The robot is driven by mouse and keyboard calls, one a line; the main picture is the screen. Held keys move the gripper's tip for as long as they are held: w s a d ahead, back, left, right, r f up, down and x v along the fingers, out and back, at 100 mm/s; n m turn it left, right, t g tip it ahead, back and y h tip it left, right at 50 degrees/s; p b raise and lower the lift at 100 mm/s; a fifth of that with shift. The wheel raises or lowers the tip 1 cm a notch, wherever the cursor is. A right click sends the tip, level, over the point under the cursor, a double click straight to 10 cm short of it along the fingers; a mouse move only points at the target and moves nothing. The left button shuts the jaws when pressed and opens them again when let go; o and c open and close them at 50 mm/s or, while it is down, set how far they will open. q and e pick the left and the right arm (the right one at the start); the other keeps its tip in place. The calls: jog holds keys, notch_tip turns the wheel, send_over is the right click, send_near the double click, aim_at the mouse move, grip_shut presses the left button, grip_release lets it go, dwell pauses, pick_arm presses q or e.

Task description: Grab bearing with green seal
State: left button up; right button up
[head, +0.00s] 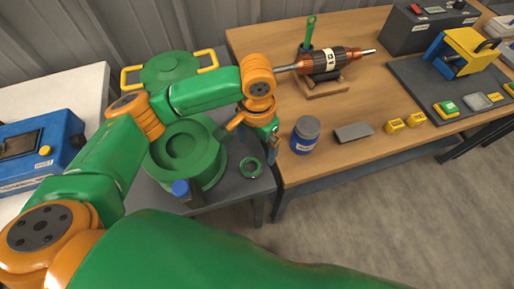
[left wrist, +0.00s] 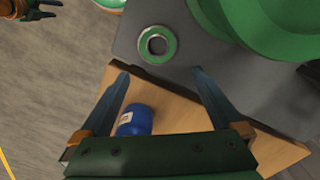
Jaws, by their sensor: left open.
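The bearing with the green seal (head: 244,165) lies flat on the grey table near its front right corner. In the left wrist view the bearing (left wrist: 168,46) is a green ring with a metal rim and a dark centre hole. My left gripper (head: 273,148) is just right of the bearing and above the table edge. In the left wrist view its fingers (left wrist: 160,73) are spread and empty, with the bearing beyond their tips. Part of what looks like my right gripper (left wrist: 38,9) shows at the top left corner, cut off by the frame.
A blue jar (head: 305,135) stands on the wooden table to the right, where a rotor (head: 325,62) rests on a stand. Open floor lies in front.

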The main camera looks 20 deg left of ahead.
aim_at(252, 167)
pick_arm(q)
jog(key=shift+s+a+f+p, duration=0.25)
jog(key=shift+s+f+p, duration=0.05)
jog(key=shift+s+f, duration=0.85)
notch_tip(252, 167, down, 3)
jog(key=shift+s+a+r, duration=0.1)
jog(key=shift+w+f, duration=0.25)
jog(key=shift+f, duration=0.05)
jog(key=shift+w, duration=0.15)
jog(key=shift+c, duration=0.4)
jog(key=shift+s, duration=0.2)
jog(key=c, duration=1.4)
jog(key=shift+w, duration=0.15)
pick_arm(e)
jog(key=shift+s+r, duration=0.3)
jog(key=shift+s, duration=0.55)
